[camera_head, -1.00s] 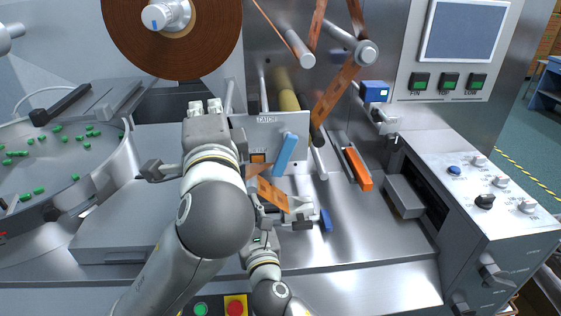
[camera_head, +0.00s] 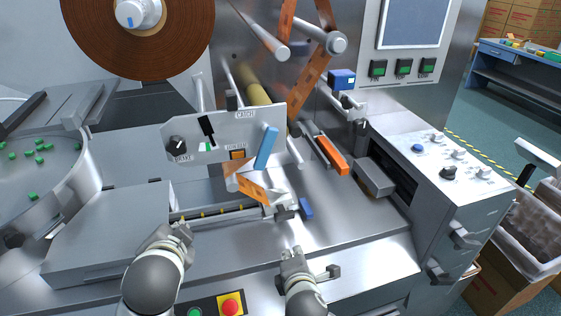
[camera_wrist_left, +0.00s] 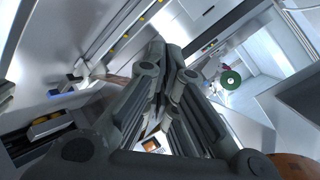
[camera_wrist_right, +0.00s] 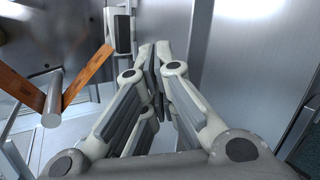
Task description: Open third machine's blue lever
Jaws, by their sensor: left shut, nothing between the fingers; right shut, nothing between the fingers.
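A blue lever (camera_head: 266,148) stands tilted, its top leaning right, on the right part of the labelled metal plate (camera_head: 222,125) in the head view. My left gripper (camera_head: 184,233) is low at the left, in front of the plate and apart from the lever; its fingers show shut and empty in the left wrist view (camera_wrist_left: 165,60). My right gripper (camera_head: 333,271) is at the bottom centre, below and right of the lever, not touching it. In the right wrist view (camera_wrist_right: 155,52) its fingers are shut and empty. I cannot make out the lever in either wrist view.
An orange bar (camera_head: 332,155) and a grey block (camera_head: 374,178) sit right of the lever. A small blue block (camera_head: 306,208) lies below it. Orange film (camera_head: 250,187) hangs just under the lever. A red button (camera_head: 230,306) is at the front edge.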

